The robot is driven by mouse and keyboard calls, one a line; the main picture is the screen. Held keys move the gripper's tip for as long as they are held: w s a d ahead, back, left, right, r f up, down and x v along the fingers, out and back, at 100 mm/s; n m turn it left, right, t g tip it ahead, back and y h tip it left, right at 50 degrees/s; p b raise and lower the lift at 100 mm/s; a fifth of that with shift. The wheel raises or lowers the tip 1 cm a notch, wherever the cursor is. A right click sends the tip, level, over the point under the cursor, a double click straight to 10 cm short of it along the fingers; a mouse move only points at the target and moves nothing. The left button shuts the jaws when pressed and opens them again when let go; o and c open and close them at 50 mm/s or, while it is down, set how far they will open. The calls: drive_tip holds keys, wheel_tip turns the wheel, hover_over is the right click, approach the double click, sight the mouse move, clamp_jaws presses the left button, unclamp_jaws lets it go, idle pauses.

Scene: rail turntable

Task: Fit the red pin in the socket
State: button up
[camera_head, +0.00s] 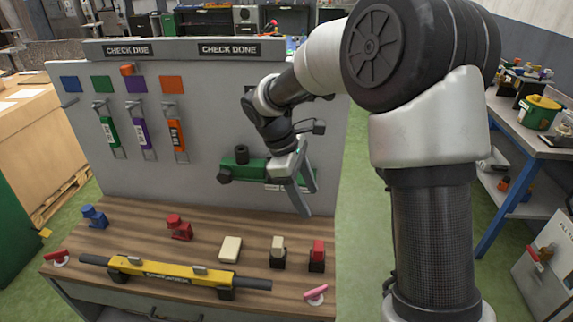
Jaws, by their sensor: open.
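Several red or reddish items stand on the wooden bench, and I cannot tell for sure which is the red pin. A red-topped piece in a black holder (317,254) stands at the right. A small red pin-like handle (57,255) lies on a white round base at the front left. A pink-red handle (316,293) lies on a similar base at the front right. A red block-like fitting (179,227) stands further back. I cannot make out an empty socket clearly. My gripper (306,198) is open, in front of the panel beside a green fitting (243,168), above the bench.
A yellow bar tool (170,275) with black ends lies along the bench (215,218) front. A cream block (230,248), a cream-topped holder (278,252) and a blue fitting (95,217) stand there too. Tagged tools hang on the grey panel (215,130) behind.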

sight(319, 245)
drive_tip(key=d+f, duration=0.1)
drive_tip(key=f, duration=0.6)
drive_tip(key=d+f+n, duration=0.1)
drive_tip(key=d+f, duration=0.1)
drive_tip(key=f, duration=0.6)
drive_tip(key=w+d+f+n, duration=0.1)
drive_tip(key=f, duration=0.6)
drive_tip(key=shift+w+d+f+g, duration=0.1)
drive_tip(key=shift+d+f+g, duration=0.2)
drive_tip(key=shift+d, duration=0.1)
drive_tip(key=shift+c, duration=0.4)
drive_tip(key=shift+r, duration=0.1)
drive_tip(key=c, duration=1.2)
drive_tip(key=shift+r, duration=0.75)
drive_tip(key=shift+r+p, duration=2.1)
drive_tip(key=shift+r, duration=0.85)
drive_tip(key=shift+r, duration=0.15)
